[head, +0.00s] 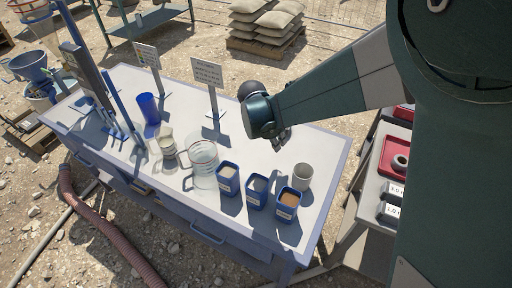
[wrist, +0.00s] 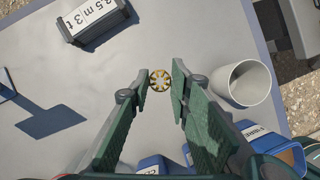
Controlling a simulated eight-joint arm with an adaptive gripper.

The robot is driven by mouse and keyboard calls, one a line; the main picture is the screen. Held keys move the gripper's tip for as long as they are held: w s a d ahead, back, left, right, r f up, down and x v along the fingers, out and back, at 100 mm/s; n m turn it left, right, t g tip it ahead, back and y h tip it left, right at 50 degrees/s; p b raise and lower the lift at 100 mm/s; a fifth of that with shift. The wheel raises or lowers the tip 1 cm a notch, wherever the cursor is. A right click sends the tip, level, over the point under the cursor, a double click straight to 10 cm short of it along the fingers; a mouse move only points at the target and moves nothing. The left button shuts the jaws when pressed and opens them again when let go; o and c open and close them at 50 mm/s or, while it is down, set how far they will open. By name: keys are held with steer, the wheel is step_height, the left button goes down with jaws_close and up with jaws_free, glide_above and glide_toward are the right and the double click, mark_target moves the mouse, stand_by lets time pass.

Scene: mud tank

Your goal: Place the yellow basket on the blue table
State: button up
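The yellow basket (wrist: 160,80) shows in the wrist view as a small round yellow piece with slots. The blue table (head: 125,82) has a pale top and a blue frame. In the head view my gripper (head: 284,142) points down over the table's right part, and the basket cannot be made out there.
A white cup (wrist: 245,83) stands close to the right of my gripper; it also shows in the head view (head: 302,177). Blue containers (head: 257,190) and a clear jug (head: 204,165) stand along the front. A labelled block (wrist: 92,18) is at upper left. Bare tabletop lies left of my fingers.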

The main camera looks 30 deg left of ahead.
steer(key=shift+f+b, duration=0.45)
steer(key=shift+f, duration=2.5)
steer(key=shift+f, duration=0.1)
steer(key=shift+f+b, duration=0.3)
steer(key=shift+f, duration=1.45)
steer(key=shift+f, duration=0.15)
steer(key=shift+o, duration=1.3)
steer(key=o, duration=0.4)
steer(key=p+v, duration=0.1)
steer(key=v, duration=1.1)
steer(key=shift+p, duration=0.35)
steer(key=shift+d+r, duration=0.1)
steer(key=shift+r, duration=0.1)
